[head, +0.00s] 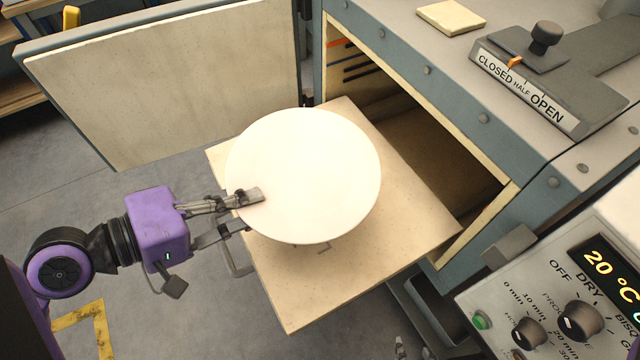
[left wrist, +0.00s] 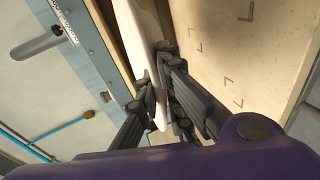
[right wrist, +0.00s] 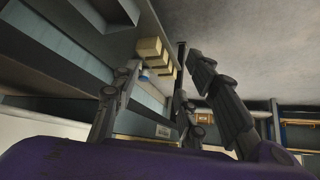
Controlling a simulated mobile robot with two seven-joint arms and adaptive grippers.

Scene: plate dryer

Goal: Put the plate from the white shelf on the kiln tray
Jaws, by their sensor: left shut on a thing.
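The plate (head: 305,170) is round, white and roughly level. My left gripper (head: 248,210) is shut on its left rim, one finger over the top and one below. The plate is over the pale kiln tray (head: 295,305), which is pulled out of the kiln. In the left wrist view the plate (left wrist: 146,55) shows edge-on between the fingers, with a gap to the tray (left wrist: 240,60) and its dark corner marks. My right gripper (right wrist: 160,85) is open and empty, away from the tray. The white shelf cannot be made out.
The open kiln door (head: 170,85) stands left of the tray. The kiln opening (head: 425,150) is behind and right of it. A handle (head: 235,262) juts from the tray's left edge. A control panel (head: 570,300) is at lower right, and a damper slider (head: 540,65) is on top.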

